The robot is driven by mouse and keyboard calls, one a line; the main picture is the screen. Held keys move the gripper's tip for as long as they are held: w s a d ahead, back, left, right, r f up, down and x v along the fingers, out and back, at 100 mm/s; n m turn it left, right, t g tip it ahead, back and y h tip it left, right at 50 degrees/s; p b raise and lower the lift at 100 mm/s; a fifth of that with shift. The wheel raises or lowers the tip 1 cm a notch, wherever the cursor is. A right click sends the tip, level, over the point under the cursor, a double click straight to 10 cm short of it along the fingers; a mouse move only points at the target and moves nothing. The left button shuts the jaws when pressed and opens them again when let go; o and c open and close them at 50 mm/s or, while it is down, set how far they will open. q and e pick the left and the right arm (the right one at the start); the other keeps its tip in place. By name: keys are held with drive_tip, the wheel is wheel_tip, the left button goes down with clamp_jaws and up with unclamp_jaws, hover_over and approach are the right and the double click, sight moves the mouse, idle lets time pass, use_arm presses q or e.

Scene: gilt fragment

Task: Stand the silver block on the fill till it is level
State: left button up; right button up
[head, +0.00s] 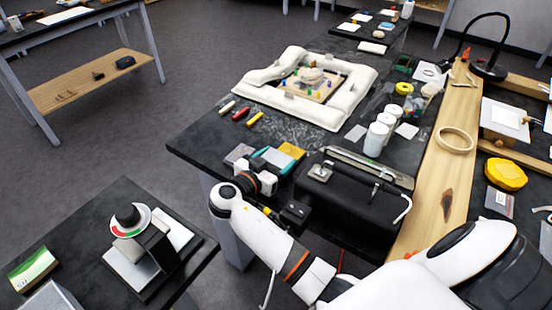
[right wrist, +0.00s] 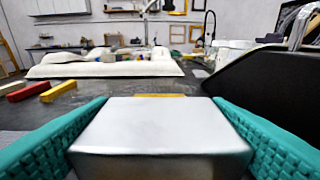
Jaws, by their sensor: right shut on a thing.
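The silver block (right wrist: 160,137) fills the lower middle of the right wrist view, between the two teal ribbed finger pads. My right gripper (head: 272,160) is shut on it, low over the near edge of the dark table in the head view. The gilt fragment (head: 312,84) lies in the middle of white padded cushions (head: 252,90), farther back on this table. The fill itself is too small to pick out. The gripper is well short of the fragment, on the near side. My left gripper is not in view.
Red, yellow and pale sticks (head: 240,114) lie between gripper and cushions. A black case (head: 350,200) stands close on the right, with white jars (head: 377,138) beyond it. A dial device (head: 130,221) stands on a separate table at lower left.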

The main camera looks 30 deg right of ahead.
sight(271, 164)
drive_tip(key=o, duration=0.8)
drive_tip(key=shift+c, duration=0.2)
drive_tip(key=o, duration=0.4)
drive_tip(key=shift+r, duration=0.1)
drive_tip(key=shift+a, duration=0.3)
drive_tip(key=b+v, duration=0.2)
drive_tip(key=v, duration=0.5)
idle(1.8)
